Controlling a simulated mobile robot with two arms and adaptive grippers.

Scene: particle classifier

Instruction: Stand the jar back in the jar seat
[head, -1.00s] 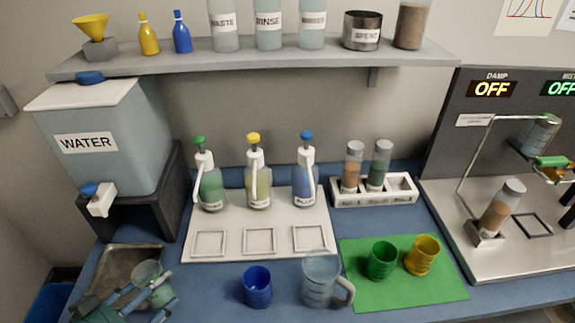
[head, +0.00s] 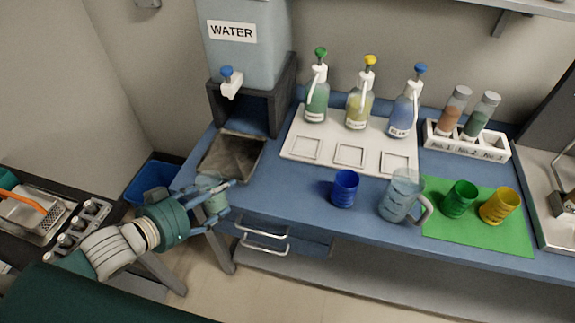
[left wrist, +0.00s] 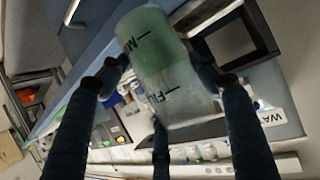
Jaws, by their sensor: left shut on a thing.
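The jar (head: 213,192) is a clear, faintly green cup held in front of the metal tray under the water tap. In the left wrist view the jar (left wrist: 165,65) carries the black marks MIN and FILL and sits tilted in the picture. My left gripper (head: 220,203) is shut on it, with fingers around its sides; its fingers also show in the left wrist view (left wrist: 158,75). I cannot pick out the jar seat for certain. My right gripper is not in view.
The metal tray (head: 230,158) lies below the WATER tank (head: 250,55) at the counter's left end. A blue bin (head: 152,182) stands on the floor beyond the arm. A dark side bench (head: 88,205) with a rack is at left. A blue cup (head: 344,188) and a pitcher (head: 398,198) stand on the counter.

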